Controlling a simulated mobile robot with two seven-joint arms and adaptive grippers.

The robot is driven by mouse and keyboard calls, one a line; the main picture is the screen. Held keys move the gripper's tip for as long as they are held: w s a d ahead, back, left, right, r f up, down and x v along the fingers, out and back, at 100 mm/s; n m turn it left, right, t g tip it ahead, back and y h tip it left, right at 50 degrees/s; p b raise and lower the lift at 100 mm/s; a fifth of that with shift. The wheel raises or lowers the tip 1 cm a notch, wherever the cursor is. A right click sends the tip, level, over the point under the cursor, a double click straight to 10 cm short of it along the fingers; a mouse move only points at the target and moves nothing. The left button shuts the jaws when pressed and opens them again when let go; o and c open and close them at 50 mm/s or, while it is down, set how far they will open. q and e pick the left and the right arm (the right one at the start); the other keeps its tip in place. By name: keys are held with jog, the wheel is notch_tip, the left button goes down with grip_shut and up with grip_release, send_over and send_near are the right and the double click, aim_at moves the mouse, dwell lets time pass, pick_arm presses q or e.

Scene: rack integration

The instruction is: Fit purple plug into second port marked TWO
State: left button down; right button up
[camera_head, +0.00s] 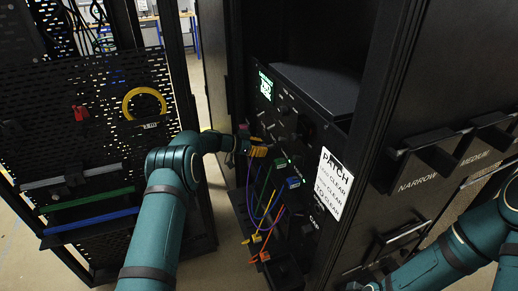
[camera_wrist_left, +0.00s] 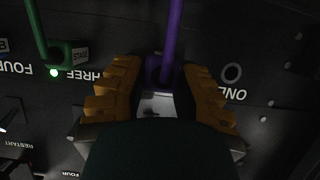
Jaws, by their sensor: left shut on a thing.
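My left gripper (camera_head: 257,151) is at the dark rack panel in the head view. In the left wrist view its orange fingers (camera_wrist_left: 158,80) are shut on the purple plug (camera_wrist_left: 165,72), whose cable runs up out of the picture. The plug is over the panel between the labels ONE (camera_wrist_left: 232,95) and THREE (camera_wrist_left: 84,75), which appear upside down. A round empty port (camera_wrist_left: 232,72) is by ONE. The port marked TWO is hidden behind gripper and plug; I cannot tell whether the plug is in it. My right arm's end is dark and cut off at the bottom.
A green plug (camera_wrist_left: 62,53) sits by THREE, with a lit green light below it. A blue plug (camera_head: 293,182) and hanging cables are below my left gripper. A white PATCH sheet (camera_head: 327,182) is on the rack. A perforated panel (camera_head: 95,140) stands at left.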

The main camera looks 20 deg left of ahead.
pick_arm(q)
jog(key=shift+w+d+b, duration=0.4)
jog(key=shift+w+d, duration=0.45)
jog(key=shift+d, duration=0.3)
jog(key=c, duration=0.7)
grip_release()
jog(key=shift+c, duration=0.2)
jog(key=v, duration=1.2)
